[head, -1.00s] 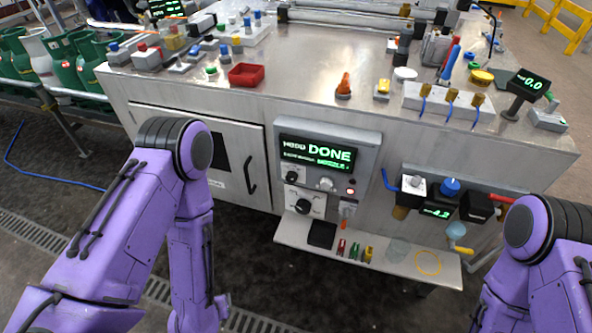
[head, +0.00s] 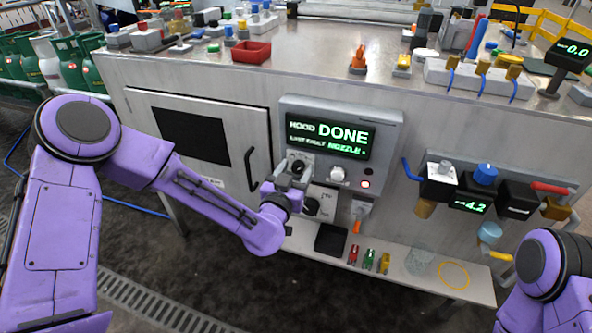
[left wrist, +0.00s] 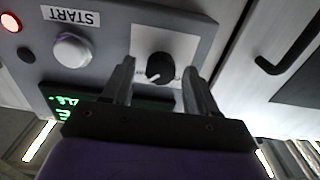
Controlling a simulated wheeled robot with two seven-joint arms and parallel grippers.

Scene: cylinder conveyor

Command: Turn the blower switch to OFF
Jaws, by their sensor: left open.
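A black rotary knob (head: 298,166) on a white plate sits under the left part of the green display on the control panel. A second black knob (head: 311,206) on a white plate is below it, partly behind my left gripper. I cannot read which is labelled as the blower switch. My left gripper (head: 291,172) is open just in front of the upper knob. In the left wrist view that knob (left wrist: 160,67) shows between the two spread fingers, with a gap on each side. My right gripper is out of view; only part of my right arm shows.
The display (head: 328,136) reads DONE. A white START button (left wrist: 73,50) and a lit red lamp (head: 366,184) are right of the upper knob in the head view. A cabinet handle (head: 251,170) is on the left. A shelf (head: 385,272) with small items juts out below.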

